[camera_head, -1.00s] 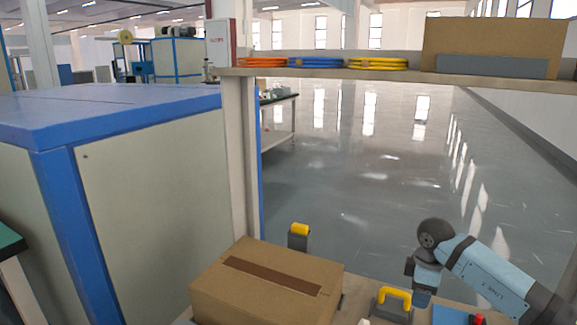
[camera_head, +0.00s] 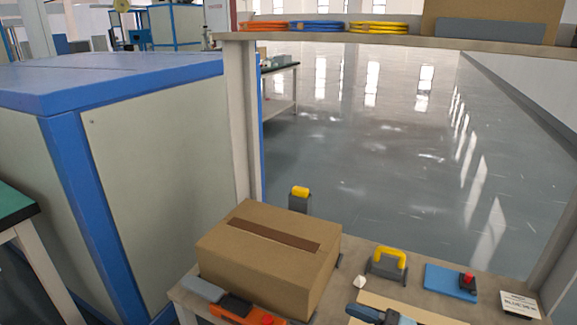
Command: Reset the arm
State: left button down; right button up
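Neither of my grippers shows in the head view now, and no part of my arms is clearly visible. A closed brown cardboard box (camera_head: 268,262) with a dark tape strip sits on the workbench (camera_head: 330,310) at lower centre. Whether my grippers are open or shut is hidden, as both are out of the picture.
On the bench are a yellow-handled tool (camera_head: 388,262), a blue pad (camera_head: 450,281) with a red-topped piece, a white label card (camera_head: 519,304), an orange tool (camera_head: 240,310) and a cut-off blue-and-black item (camera_head: 378,314). Above, a shelf (camera_head: 385,40) holds coloured cable coils. A blue-framed cabinet (camera_head: 165,150) stands left.

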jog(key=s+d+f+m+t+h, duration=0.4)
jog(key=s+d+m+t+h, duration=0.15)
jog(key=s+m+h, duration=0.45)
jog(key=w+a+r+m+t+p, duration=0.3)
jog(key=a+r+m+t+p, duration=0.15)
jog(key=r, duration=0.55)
pick_arm(q)
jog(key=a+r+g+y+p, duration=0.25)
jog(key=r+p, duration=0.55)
jog(key=p, duration=1.1)
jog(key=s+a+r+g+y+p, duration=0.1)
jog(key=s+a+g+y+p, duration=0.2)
jog(key=p, duration=1.4)
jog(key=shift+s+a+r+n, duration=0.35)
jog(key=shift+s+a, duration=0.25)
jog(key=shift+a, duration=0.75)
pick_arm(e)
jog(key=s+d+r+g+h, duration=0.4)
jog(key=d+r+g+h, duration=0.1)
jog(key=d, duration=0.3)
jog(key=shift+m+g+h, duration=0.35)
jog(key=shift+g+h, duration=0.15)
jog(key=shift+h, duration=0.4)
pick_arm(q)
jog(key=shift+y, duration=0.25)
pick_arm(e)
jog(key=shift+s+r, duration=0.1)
